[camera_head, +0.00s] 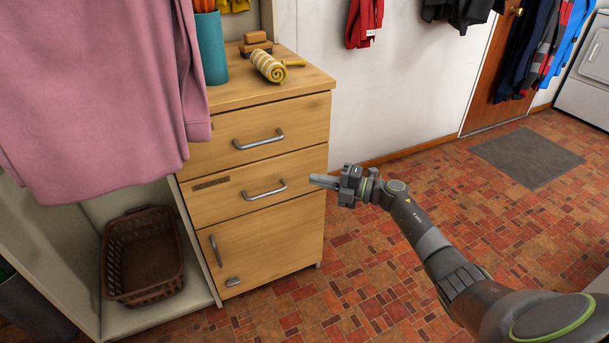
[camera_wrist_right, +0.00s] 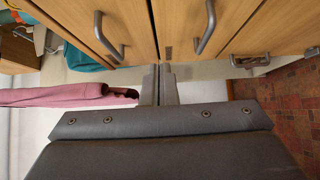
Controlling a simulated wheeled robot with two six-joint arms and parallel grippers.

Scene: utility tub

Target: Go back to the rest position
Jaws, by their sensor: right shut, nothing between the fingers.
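My right gripper (camera_head: 318,180) reaches in from the right in the head view, in front of the right side of the wooden cabinet (camera_head: 262,195). Its fingers are shut with nothing between them, and they point left toward the cabinet front. In the right wrist view the closed fingers (camera_wrist_right: 159,75) lie side by side, near the cabinet's handles. Whether the tips touch the cabinet cannot be told. My left gripper is not in view.
The cabinet has two drawers with handles (camera_head: 260,139) and a lower door, all closed. A pink garment (camera_head: 95,90) hangs left above a brown basket (camera_head: 143,255).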

